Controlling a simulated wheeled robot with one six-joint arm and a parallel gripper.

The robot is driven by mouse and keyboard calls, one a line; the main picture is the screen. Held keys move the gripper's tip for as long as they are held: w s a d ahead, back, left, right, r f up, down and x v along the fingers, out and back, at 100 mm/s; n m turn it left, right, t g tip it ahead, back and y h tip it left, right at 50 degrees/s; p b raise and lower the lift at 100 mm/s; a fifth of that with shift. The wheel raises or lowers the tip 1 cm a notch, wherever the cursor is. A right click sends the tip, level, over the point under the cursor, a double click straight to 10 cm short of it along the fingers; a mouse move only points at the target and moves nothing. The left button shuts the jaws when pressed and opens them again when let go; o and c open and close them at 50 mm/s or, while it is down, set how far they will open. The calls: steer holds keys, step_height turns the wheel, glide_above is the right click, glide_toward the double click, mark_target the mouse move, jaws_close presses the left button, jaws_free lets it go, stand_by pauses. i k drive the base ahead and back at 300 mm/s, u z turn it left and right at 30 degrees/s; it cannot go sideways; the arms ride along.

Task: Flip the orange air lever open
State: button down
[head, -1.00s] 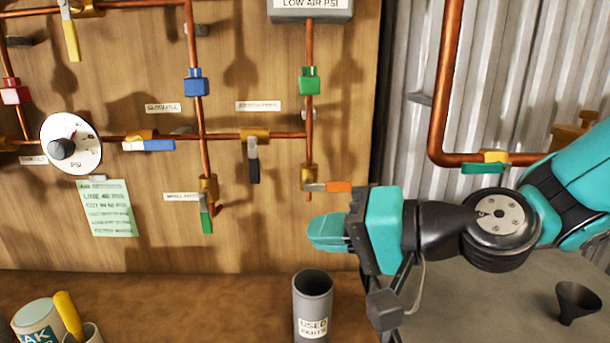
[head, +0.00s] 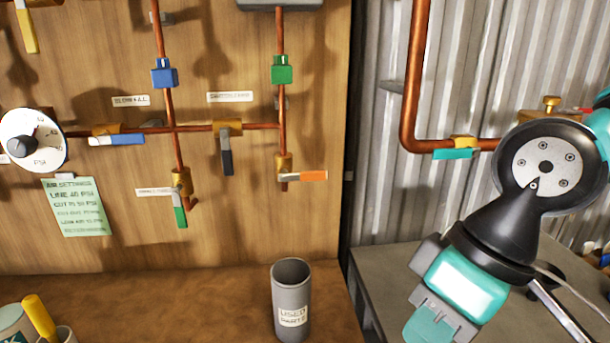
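The orange air lever (head: 312,175) is on a brass valve at the lower end of the right-hand copper pipe on the wooden board. It lies level, pointing right, across the upright pipe. My gripper (head: 418,335) is at the lower right, pointing down and left, well below and to the right of the lever and apart from it. Its fingers are seen partly edge-on and run close to the bottom of the picture, so I cannot see whether there is a gap between them. No object shows in it.
A grey used-parts tube (head: 290,300) stands on the wooden bench below the lever. Green (head: 180,217), black (head: 227,155) and blue (head: 128,139) levers are on nearby pipes. A pressure gauge (head: 35,140) is at left. A grey table (head: 385,275) lies at right.

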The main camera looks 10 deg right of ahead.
mark_target(285, 177)
steer(key=k, duration=1.35)
steer(key=u, duration=0.5)
steer(key=i, duration=1.5)
steer(key=z, duration=0.5)
